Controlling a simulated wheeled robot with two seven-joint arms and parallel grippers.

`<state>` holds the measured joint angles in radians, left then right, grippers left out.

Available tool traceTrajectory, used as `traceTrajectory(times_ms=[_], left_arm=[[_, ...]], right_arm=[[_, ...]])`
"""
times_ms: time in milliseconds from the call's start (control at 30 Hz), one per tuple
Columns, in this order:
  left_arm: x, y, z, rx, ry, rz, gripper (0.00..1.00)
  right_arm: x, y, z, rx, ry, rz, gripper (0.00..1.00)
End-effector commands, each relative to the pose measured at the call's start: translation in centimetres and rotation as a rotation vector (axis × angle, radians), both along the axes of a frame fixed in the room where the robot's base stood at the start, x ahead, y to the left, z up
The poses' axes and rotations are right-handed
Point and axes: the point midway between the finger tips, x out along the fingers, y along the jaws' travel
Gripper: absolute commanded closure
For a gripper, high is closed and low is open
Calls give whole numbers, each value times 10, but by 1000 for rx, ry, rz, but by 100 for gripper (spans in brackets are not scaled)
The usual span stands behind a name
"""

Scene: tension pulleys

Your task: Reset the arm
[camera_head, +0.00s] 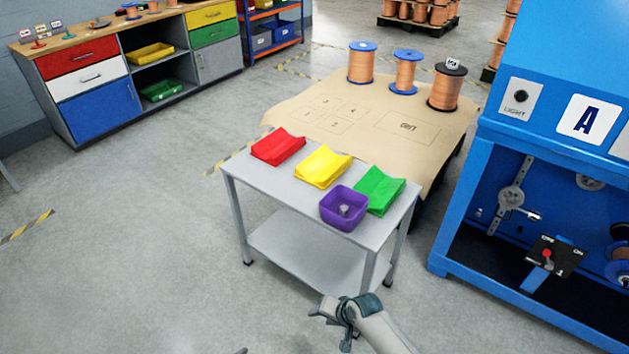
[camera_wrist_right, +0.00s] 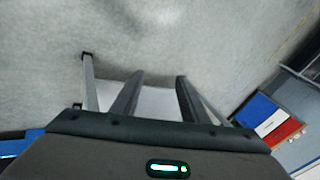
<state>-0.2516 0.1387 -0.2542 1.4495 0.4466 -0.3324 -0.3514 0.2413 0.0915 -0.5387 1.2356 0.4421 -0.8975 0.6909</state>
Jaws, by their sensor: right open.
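My right arm comes in from the bottom of the head view, and its gripper (camera_head: 326,311) hangs in front of the small grey table (camera_head: 393,222). In the right wrist view the two dark fingers (camera_wrist_right: 157,92) stand apart with nothing between them, so the gripper is open and empty. Beyond them a pale surface and grey legs of the table show. Only a tiny dark sliver shows at the bottom edge of the head view, and I cannot tell what it is. My left gripper cannot be made out.
Wire spools (camera_head: 406,72) stand on the brown table behind. A blue machine (camera_head: 480,190) blocks the right. Floor at left is clear.

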Motion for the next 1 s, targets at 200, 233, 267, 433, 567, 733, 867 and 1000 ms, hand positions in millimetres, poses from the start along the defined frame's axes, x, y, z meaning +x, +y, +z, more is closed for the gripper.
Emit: traceTrajectory(times_ms=[200, 233, 267, 433, 567, 733, 867, 1000], left_arm=[[-57, 16, -35, 57, 132, 45, 0], [-65, 18, -40, 66, 147, 50, 0], [-73, 20, -44, 74, 165, 56, 0], [-119, 32, -66, 119, 254, 88, 0], [-148, 39, -78, 146, 306, 105, 0], [-167, 44, -86, 165, 340, 117, 0], [-171, 45, -88, 169, 347, 120, 0], [-171, 45, -88, 169, 347, 120, 0]], right_arm=[[-91, -53, -61, -136, -97, 86, 59], [-104, -61, -68, -159, -110, 100, 59], [-118, -69, -75, -182, -123, 117, 59], [-201, -115, -105, -324, -178, 225, 59], [-254, -143, -116, -416, -206, 306, 59], [-291, -162, -122, -481, -223, 371, 59], [-297, -166, -123, -495, -229, 385, 59], [-297, -166, -123, -495, -229, 385, 59]])
